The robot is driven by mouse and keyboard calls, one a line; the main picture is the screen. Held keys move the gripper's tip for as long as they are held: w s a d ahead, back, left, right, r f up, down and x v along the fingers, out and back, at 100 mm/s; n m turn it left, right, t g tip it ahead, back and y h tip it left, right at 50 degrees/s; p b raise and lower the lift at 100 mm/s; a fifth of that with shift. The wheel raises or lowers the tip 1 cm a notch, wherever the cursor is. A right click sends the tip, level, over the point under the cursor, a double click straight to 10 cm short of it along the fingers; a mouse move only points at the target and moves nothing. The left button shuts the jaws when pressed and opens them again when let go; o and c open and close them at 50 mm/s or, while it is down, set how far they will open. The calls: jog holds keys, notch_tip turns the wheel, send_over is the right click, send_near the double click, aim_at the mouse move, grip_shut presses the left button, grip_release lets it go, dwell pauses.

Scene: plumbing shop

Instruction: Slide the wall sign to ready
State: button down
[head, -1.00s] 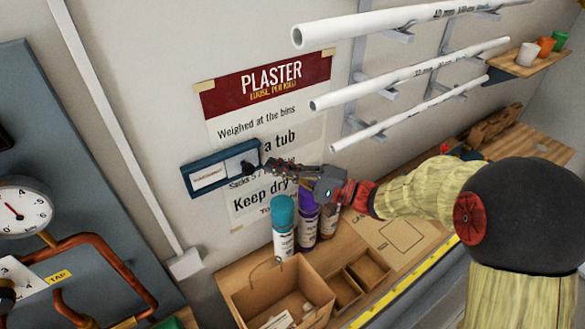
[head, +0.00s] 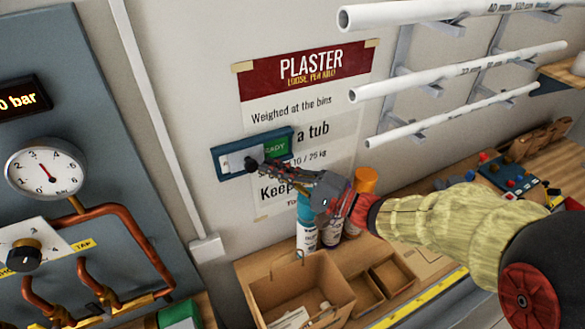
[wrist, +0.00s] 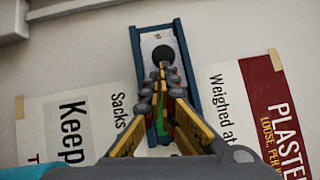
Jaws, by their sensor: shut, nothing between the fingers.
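The wall sign (head: 229,176) is a blue frame on the wall with a white sliding panel (head: 236,160) and a dark round knob (head: 253,166). The panel covers the left part, and a green field reading "READY" (head: 277,147) shows at the right. My gripper (head: 264,165) is shut and empty, its fingertips at the right side of the knob. In the wrist view, the fingertips (wrist: 162,72) are just below the knob (wrist: 162,53), and the fingers hide part of the green field. I cannot tell whether they touch the knob.
A plaster poster (head: 310,68) is behind the sign. Below are spray cans (head: 306,232) and a cardboard box (head: 300,285) on the bench. Pipes on a rack (head: 450,75) stick out at the upper right. A gauge panel (head: 45,170) is at the left.

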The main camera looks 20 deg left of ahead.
jog(key=shift+s+a, duration=0.55)
jog(key=shift+s, duration=0.15)
jog(key=w+d+f+b, duration=0.1)
jog(key=w+d+b, duration=0.1)
jog(key=d, duration=1)
jog(key=shift+w+d+f, duration=0.2)
jog(key=shift+d+f, duration=0.15)
jog(key=shift+d, duration=0.05)
